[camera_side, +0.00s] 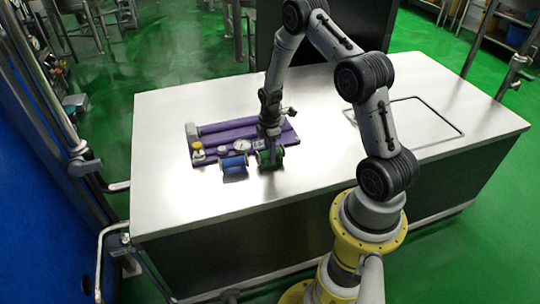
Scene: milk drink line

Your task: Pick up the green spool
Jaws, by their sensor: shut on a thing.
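The green spool (265,160) is at the front right end of the purple tray (220,139) on the metal table. My gripper (270,150) is right over it, pointing down, and shut on it. The gripper hides part of the spool. I cannot tell whether the spool touches the surface below. A blue spool (234,166) lies just to the left of the green one, with a small space between them.
A round white gauge (242,145), a yellow-topped fitting (197,149) and a grey block (192,130) are on the tray. The table (180,210) is bare in front and to the left. A rectangular outline (437,146) marks the table's right side.

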